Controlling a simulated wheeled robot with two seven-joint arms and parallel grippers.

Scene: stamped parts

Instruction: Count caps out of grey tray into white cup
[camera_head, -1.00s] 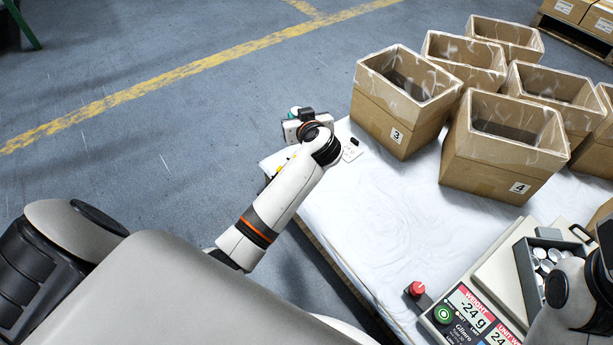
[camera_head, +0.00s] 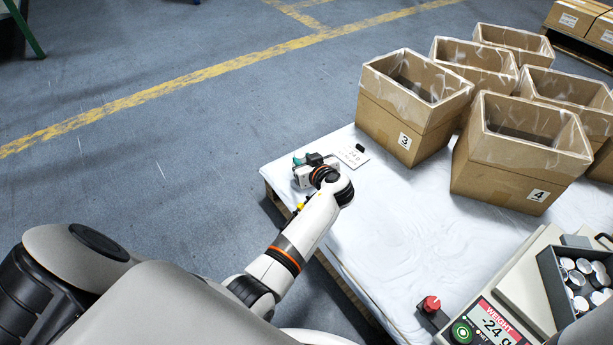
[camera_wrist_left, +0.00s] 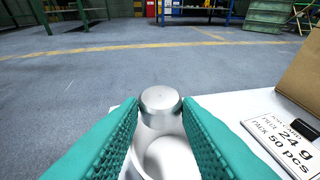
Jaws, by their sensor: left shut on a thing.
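My left gripper (camera_head: 299,160) is over the far left corner of the white-covered table. In the left wrist view its teal fingers (camera_wrist_left: 163,108) are shut on a silver round cap (camera_wrist_left: 160,98). The white cup (camera_wrist_left: 168,160) shows below the cap, between the fingers; its contents cannot be made out. In the head view my arm and gripper hide the cup. The grey tray (camera_head: 549,281) stands at the right on the scale, with several silver caps (camera_head: 578,283) in it. My right gripper is out of view; a bit of my arm shows at the bottom right edge.
The scale display (camera_head: 495,324) reads -24 g, beside a red knob (camera_head: 431,303). A card (camera_head: 353,157) reading 24 g, 50 pcs lies near the left gripper. Open cardboard boxes (camera_head: 401,122) fill the table's back right. The table's middle is clear.

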